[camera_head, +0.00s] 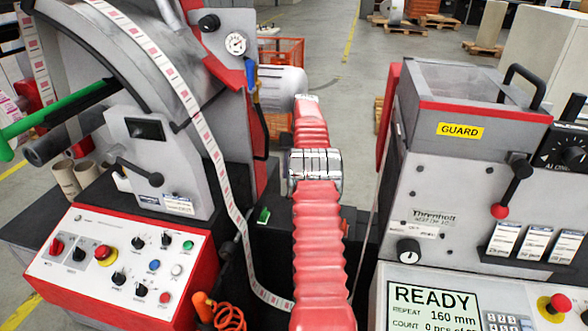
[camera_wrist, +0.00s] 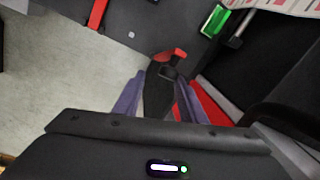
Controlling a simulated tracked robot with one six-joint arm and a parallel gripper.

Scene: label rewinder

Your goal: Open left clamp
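A black clamp lever with a red tip (camera_wrist: 168,54) shows in the wrist view, taken to be the left clamp; I cannot tell its exact mounting. My gripper (camera_wrist: 161,82) has its purple-grey fingers on either side of the lever's black part. The fingers look apart, with a pale strip showing beside the left one; whether they touch the lever is unclear. In the head view, my red ribbed arm reaches away between the two machine halves, and my gripper is hidden.
A printed label web (camera_head: 224,181) runs down just left of my arm. A green piece (camera_wrist: 214,20) lies beyond the lever. The left control panel (camera_head: 121,262) and guard box (camera_head: 474,86) flank the arm. Floor (camera_wrist: 60,75) is open at left.

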